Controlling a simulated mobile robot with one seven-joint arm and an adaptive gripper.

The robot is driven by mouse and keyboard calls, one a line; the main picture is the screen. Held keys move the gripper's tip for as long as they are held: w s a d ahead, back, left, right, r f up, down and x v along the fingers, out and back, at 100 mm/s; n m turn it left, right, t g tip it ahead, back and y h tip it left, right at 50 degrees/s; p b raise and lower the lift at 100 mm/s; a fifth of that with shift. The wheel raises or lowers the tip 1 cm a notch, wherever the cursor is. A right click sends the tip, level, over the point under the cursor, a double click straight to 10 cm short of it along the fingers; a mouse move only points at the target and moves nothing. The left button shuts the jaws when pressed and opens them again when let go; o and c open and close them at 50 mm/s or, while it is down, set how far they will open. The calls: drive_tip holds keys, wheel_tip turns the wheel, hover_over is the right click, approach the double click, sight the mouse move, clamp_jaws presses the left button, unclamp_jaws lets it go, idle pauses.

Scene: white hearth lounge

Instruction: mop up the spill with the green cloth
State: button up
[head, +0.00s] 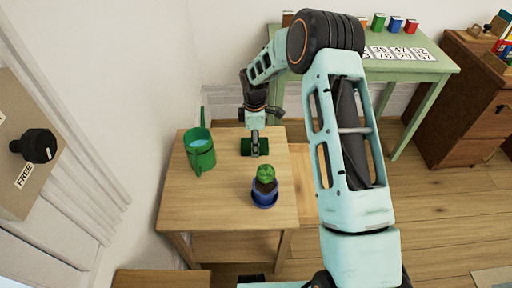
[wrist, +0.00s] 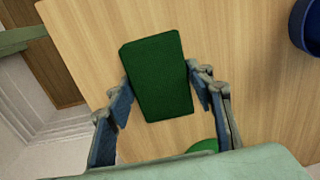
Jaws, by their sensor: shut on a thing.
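The green cloth (head: 247,147) is a dark green block-like pad at the far part of the small wooden table (head: 190,205). In the wrist view the cloth (wrist: 157,78) lies between the two fingers of my gripper (wrist: 160,88). My gripper (head: 255,146) is shut on the cloth, low over the tabletop. I cannot tell whether the cloth touches the wood. No spill shows on the bare wood in either view; the wood under the cloth is hidden.
A green watering can (head: 200,158) stands left of the cloth. A cactus in a blue pot (head: 265,198) stands nearer on the right. The front left tabletop is clear. Behind is a pale green table (head: 440,65) with coloured blocks and number cards. A white wall borders the left.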

sight(259, 164)
drive_tip(key=shift+w+a, duration=0.25)
drive_tip(key=shift+w, duration=0.8)
drive_tip(key=shift+s+d+p, duration=0.15)
drive_tip(key=shift+s+d, duration=0.15)
drive_tip(key=shift+s, duration=1.15)
drive_tip(key=shift+s+d+p, duration=0.1)
drive_tip(key=shift+s+d, duration=0.25)
drive_tip(key=shift+s, duration=1.15)
drive_tip(key=shift+s+d+p, duration=0.15)
drive_tip(key=shift+s+d, duration=0.15)
drive_tip(key=shift+s, duration=1.15)
